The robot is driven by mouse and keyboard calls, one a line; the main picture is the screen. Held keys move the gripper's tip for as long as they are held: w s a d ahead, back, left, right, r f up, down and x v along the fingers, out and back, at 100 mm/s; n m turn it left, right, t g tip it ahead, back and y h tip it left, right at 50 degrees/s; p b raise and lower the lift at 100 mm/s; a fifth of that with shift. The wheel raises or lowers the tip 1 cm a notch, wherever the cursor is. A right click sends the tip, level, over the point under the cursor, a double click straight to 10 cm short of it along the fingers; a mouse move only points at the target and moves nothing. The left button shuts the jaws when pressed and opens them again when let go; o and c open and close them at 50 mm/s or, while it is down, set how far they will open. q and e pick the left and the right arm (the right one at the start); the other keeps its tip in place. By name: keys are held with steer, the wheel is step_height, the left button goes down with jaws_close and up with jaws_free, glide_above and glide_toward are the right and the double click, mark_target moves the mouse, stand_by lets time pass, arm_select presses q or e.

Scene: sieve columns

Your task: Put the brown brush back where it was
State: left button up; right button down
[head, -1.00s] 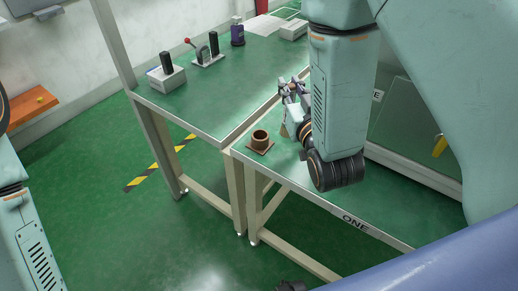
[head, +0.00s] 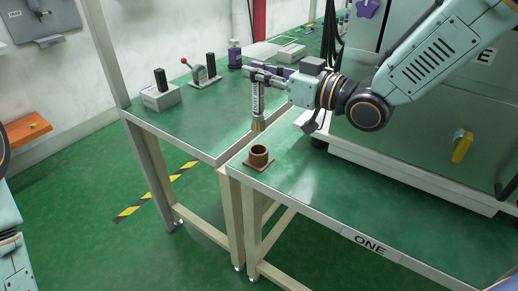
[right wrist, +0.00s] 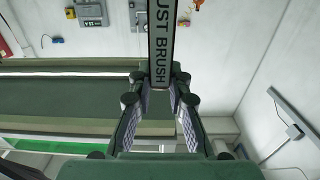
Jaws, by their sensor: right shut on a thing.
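My right gripper (head: 256,73) is shut on the brush (head: 257,98), whose labelled handle points up and whose brown bristles (head: 258,124) hang down. In the right wrist view the handle (right wrist: 161,45) stands between the fingers and reads "UST BRUSH". A brown round cup on a square base (head: 259,158) stands at the near left corner of the table marked ONE. The bristles show just above and behind the cup in the head view; the exact gap is hard to tell. The cup looks empty. My left gripper is out of view.
The table marked ONE (head: 330,205) is bare to the right of the cup.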

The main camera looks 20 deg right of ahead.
mark_target(262, 114)
step_height(262, 114, down, 5)
steer(key=shift+s+a+r+b, duration=0.1)
steer(key=shift+s+b, duration=0.05)
steer(key=shift+b, duration=0.7)
steer(key=shift+f, duration=0.6)
steer(key=f+b, duration=0.1)
steer(key=f, duration=0.2)
steer(key=shift+s+a+b, duration=0.15)
steer(key=shift+s+b, duration=0.15)
steer(key=shift+b, duration=0.1)
steer(key=shift+f, duration=0.2)
steer(key=shift+w, duration=0.1)
steer(key=c, duration=1.7)
jaws_free()
steer(key=shift+f, duration=0.15)
steer(key=shift+c, duration=0.2)
steer(key=o, duration=0.4)
steer(key=shift+w, duration=0.35)
steer(key=shift+o, duration=0.3)
steer(key=shift+s+r, duration=0.15)
steer(key=shift+r, duration=0.1)
